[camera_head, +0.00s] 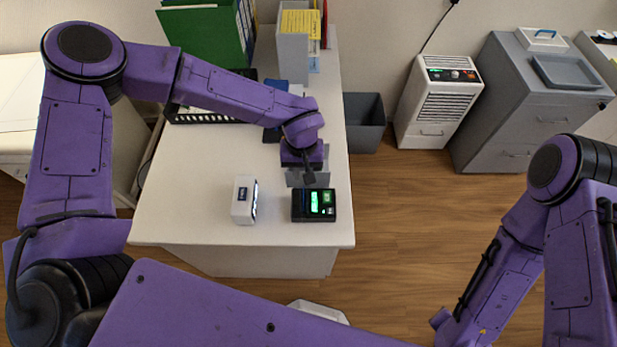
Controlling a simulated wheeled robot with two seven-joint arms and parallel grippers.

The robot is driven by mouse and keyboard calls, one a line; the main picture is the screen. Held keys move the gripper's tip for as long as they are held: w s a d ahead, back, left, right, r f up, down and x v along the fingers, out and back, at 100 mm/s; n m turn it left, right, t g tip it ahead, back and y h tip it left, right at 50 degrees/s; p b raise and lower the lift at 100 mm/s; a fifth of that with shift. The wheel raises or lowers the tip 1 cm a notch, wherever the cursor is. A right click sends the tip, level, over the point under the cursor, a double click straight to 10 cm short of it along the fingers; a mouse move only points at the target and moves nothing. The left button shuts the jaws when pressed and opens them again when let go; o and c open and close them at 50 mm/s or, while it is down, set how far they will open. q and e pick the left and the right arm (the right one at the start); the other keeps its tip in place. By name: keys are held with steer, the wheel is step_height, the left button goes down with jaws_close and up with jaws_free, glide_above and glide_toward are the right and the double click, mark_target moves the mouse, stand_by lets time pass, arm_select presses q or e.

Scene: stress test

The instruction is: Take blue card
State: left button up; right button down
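My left gripper (308,178) points down over the right side of the desk, above a small grey holder or tray (293,179). Its dark fingers are small and partly hidden by the wrist, so I cannot tell whether they are open or hold anything. My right arm comes in from the right and runs down to the bottom edge; its gripper is not in view.
A black device with a green screen (314,205) and a white box-shaped device (244,200) stand near the desk's front edge. Green binders (208,36) and a grey file holder (293,48) stand at the back. A dark bin (364,121) is right of the desk.

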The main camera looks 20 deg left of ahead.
arm_select(q)
steer(key=shift+f, duration=0.2)
steer(key=shift+s+f, duration=0.2)
steer(key=shift+s, duration=0.05)
step_height(320, 180, down, 7)
steer(key=b, duration=0.6)
steer(key=shift+f, duration=0.15)
steer(key=shift+s+f, duration=0.1)
steer(key=shift+f, duration=0.65)
jaws_close()
